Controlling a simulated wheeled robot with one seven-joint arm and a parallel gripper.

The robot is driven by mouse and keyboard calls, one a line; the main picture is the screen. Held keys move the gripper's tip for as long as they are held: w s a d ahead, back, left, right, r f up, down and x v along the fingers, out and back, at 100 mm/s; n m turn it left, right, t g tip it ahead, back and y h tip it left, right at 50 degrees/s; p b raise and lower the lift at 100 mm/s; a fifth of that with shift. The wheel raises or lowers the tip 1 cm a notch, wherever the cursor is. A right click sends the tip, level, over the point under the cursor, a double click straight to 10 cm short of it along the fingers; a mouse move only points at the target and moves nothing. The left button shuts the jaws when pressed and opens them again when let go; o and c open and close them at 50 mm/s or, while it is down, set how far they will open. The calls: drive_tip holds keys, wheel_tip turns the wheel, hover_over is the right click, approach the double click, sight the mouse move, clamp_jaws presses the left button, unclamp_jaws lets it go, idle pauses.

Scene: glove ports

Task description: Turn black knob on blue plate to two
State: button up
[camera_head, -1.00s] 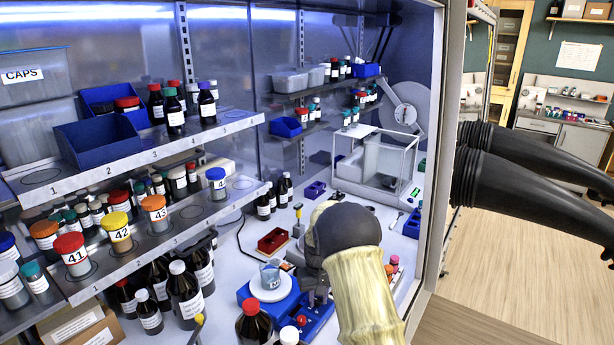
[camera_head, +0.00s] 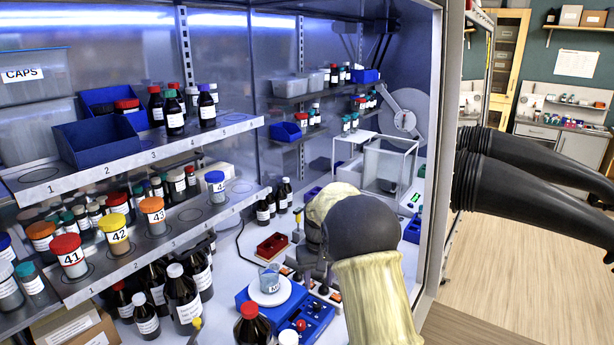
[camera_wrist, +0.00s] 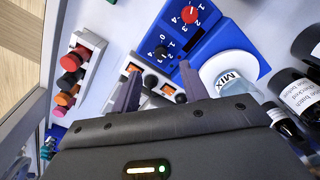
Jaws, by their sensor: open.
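The blue plate (camera_head: 268,321) stands on the cabinet floor, with a red knob (camera_head: 300,325) on its front; it also shows in the wrist view (camera_wrist: 211,42). The black knob (camera_wrist: 162,51) sits beside the red knob (camera_wrist: 187,14) on the blue plate, with numbers printed around it. Its exact setting is too small to read. A beaker labelled MIX (camera_wrist: 236,85) stands on the plate's white round top (camera_wrist: 217,66). My gripper (camera_wrist: 158,88) is open and empty, its fingertips apart from the black knob. In the head view my arm hides most of it.
A strip with black knobs and orange lights (camera_wrist: 150,79) lies beside the blue plate, seen between my fingers. A rack of coloured caps (camera_wrist: 75,75) stands left in the wrist view. Dark bottles (camera_head: 184,300) crowd the left. A red tray (camera_head: 272,244) lies behind.

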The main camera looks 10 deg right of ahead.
wheel_tip(320, 180, up, 9)
drive_tip(key=b, duration=0.1)
drive_tip(key=shift+s+f, duration=0.15)
drive_tip(key=shift+s, duration=0.05)
drive_tip(key=s+f+t, duration=0.1)
drive_tip(key=s+f, duration=0.3)
drive_tip(key=s, duration=0.9)
drive_tip(key=s+f+t, duration=0.1)
drive_tip(key=s+f, duration=0.3)
drive_tip(key=s, duration=0.9)
drive_tip(key=shift+f+m+t, duration=0.3)
drive_tip(key=shift+m, duration=0.1)
